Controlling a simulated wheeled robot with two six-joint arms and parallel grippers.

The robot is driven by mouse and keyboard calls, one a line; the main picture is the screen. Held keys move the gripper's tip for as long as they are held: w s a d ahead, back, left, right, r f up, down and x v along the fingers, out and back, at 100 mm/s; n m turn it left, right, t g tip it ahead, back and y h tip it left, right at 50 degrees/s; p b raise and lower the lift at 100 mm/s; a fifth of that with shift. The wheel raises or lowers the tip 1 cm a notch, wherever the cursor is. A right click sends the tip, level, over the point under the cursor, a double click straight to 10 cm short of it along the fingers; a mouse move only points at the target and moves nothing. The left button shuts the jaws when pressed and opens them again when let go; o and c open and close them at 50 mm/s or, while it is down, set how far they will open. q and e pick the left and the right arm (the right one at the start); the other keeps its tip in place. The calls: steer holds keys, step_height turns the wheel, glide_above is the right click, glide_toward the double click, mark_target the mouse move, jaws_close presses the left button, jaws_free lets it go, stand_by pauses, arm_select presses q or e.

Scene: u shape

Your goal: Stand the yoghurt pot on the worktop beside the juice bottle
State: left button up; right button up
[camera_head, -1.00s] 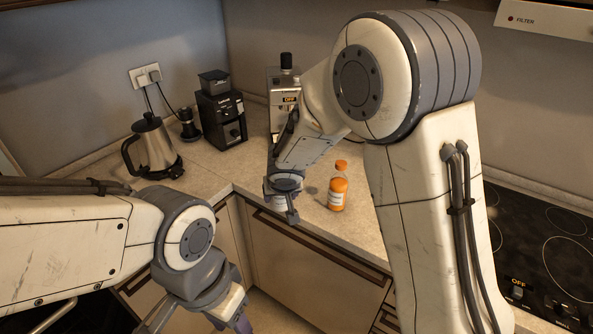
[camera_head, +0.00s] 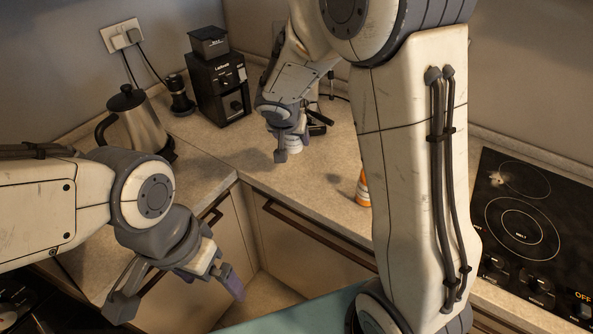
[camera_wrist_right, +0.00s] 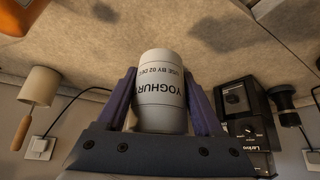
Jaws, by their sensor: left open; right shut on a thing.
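My right gripper (camera_head: 289,148) is shut on the yoghurt pot (camera_wrist_right: 160,95), a white tub with dark lettering. In the head view the pot (camera_head: 294,149) is mostly hidden by the gripper; it is over the worktop (camera_head: 320,180), and I cannot tell whether it touches. The orange juice bottle (camera_head: 362,188) stands on the worktop to the right of the pot, near the front edge, partly hidden by my right arm. An orange part of it shows at the top left of the wrist view (camera_wrist_right: 14,18). My left gripper (camera_head: 178,294) is open and empty, low in front of the cabinets.
A steel kettle (camera_head: 138,122) and a black grinder (camera_head: 220,92) stand at the back left. A black hob (camera_head: 520,215) is at the right. The worktop between the pot and bottle looks clear. Cabinet fronts with dark handles (camera_head: 315,235) lie below the edge.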

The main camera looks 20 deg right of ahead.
arm_select(q)
step_height(320, 180, down, 4)
steer(key=b, duration=0.3)
arm_select(e)
steer(key=s+d+f+m+g+h, duration=0.2)
steer(key=s+d+m, duration=0.35)
steer(key=d, duration=0.45)
steer(key=shift+m+g, duration=0.3)
steer(key=shift+m, duration=0.15)
steer(key=w+a+f+p, duration=0.1)
steer(key=w+f, duration=0.1)
steer(key=w, duration=0.1)
steer(key=w+a+f+p, duration=0.2)
steer(key=w, duration=0.2)
steer(key=w+a+f+p, duration=0.1)
steer(key=w+a+f, duration=0.1)
steer(key=w, duration=0.1)
steer(key=shift+w+a+f, duration=0.2)
steer(key=shift+f, duration=0.05)
steer(key=shift+w+f+p, duration=0.15)
steer(key=shift+f+p, duration=0.05)
steer(key=shift+p, duration=0.1)
step_height(320, 180, down, 3)
steer(key=shift+f+p, duration=0.1)
steer(key=shift+p, duration=0.55)
steer(key=shift+a+f, duration=0.1)
steer(key=shift+f, duration=0.3)
arm_select(q)
step_height(320, 180, up, 5)
steer(key=shift+r, duration=0.2)
